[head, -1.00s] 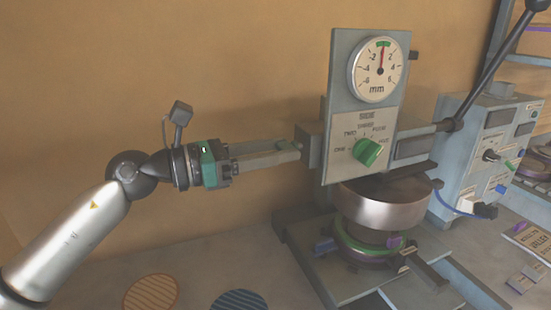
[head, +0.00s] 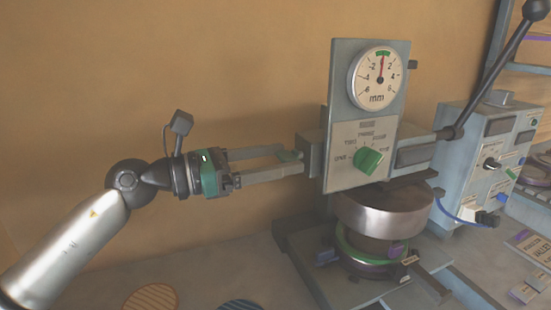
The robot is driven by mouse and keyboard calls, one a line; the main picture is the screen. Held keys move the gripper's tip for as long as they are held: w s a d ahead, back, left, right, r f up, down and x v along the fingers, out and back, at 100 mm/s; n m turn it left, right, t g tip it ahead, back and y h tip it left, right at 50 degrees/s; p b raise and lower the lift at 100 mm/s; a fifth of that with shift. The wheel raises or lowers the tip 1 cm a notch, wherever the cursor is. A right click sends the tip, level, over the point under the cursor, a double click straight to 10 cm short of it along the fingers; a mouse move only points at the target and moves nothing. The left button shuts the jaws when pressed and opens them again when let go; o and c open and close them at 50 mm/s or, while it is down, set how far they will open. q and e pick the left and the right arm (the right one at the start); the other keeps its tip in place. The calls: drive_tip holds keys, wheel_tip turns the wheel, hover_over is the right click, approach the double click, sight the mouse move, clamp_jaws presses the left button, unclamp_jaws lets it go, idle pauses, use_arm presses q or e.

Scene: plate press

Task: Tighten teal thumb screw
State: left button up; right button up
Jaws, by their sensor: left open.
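My left gripper (head: 292,159) is at the left side of the grey press head (head: 315,155). Its two fingers are apart, one above the other, and point right. A small teal piece (head: 287,155), which looks like the thumb screw, shows between the fingertips at the press's left side. The fingers partly hide it, and I cannot tell whether they touch it. My right gripper is not in view.
The press carries a round mm gauge (head: 378,73), a green knob (head: 368,160) and a long black lever (head: 492,75). A metal cylinder (head: 383,210) sits below. A control box (head: 482,155) stands right. Striped discs (head: 151,298) lie at the front left.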

use_arm(q)
drive_tip(key=b+v, duration=0.3)
drive_tip(key=v, duration=1.2)
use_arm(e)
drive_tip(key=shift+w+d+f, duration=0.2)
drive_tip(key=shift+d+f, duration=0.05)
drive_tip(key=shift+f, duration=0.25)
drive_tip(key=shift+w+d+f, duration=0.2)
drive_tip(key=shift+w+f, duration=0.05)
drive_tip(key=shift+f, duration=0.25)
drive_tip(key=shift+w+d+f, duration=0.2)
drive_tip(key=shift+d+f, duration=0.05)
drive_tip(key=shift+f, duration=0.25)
use_arm(q)
drive_tip(key=shift+a, duration=0.15)
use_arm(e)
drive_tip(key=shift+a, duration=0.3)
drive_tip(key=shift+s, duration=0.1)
